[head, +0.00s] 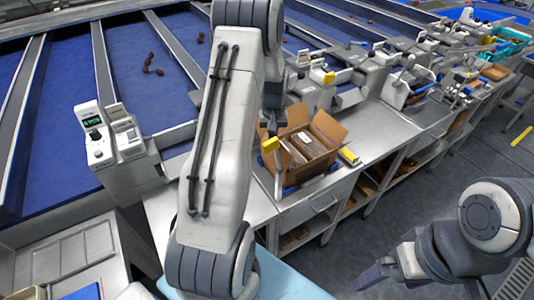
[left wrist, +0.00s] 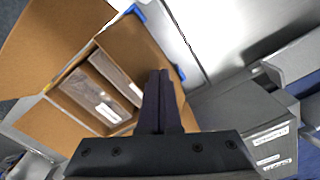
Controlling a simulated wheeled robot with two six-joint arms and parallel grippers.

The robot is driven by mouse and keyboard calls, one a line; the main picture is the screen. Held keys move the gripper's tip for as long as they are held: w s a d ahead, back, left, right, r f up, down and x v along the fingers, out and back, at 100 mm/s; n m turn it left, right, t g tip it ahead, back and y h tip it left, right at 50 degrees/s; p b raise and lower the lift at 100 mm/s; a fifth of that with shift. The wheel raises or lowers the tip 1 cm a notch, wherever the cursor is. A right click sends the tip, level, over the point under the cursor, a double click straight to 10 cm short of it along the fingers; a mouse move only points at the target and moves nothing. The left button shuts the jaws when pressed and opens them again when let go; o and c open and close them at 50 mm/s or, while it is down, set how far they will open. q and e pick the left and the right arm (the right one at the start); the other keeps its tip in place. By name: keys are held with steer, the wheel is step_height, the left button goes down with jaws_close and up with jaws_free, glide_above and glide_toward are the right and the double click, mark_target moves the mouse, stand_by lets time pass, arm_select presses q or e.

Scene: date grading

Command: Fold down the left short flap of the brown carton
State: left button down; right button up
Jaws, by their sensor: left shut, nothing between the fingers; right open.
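The brown carton (head: 318,168) stands open on the steel bench, with brown flaps standing up at its back and right. Clear-wrapped packs with white labels (left wrist: 105,92) lie inside it. My left gripper (left wrist: 158,78) is shut and empty. In the left wrist view its fingertips overlap a brown carton panel (left wrist: 138,45) at the box edge; I cannot tell whether they touch it. In the head view my left arm hides part of the carton's left side, and the left flap is not clear there. My right gripper (head: 382,272) is open and empty, over the floor at lower right.
Steel bench surface (head: 365,130) is free to the right. Weighing units (head: 97,140) stand at left beside blue conveyors.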

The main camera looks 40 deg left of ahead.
arm_select(q)
steer(key=shift+w+d+r+p, duration=0.15)
steer(key=shift+w+d, duration=0.25)
steer(key=shift+w, duration=0.55)
steer(key=shift+w+d+f+p, duration=0.1)
steer(key=shift+w+d+p, duration=0.2)
steer(key=shift+w, duration=0.6)
steer(key=shift+f+b, duration=1.3)
steer(key=shift+f, duration=0.55)
step_height(320, 180, up, 11)
steer(key=p, duration=0.8)
steer(key=shift+d, duration=0.1)
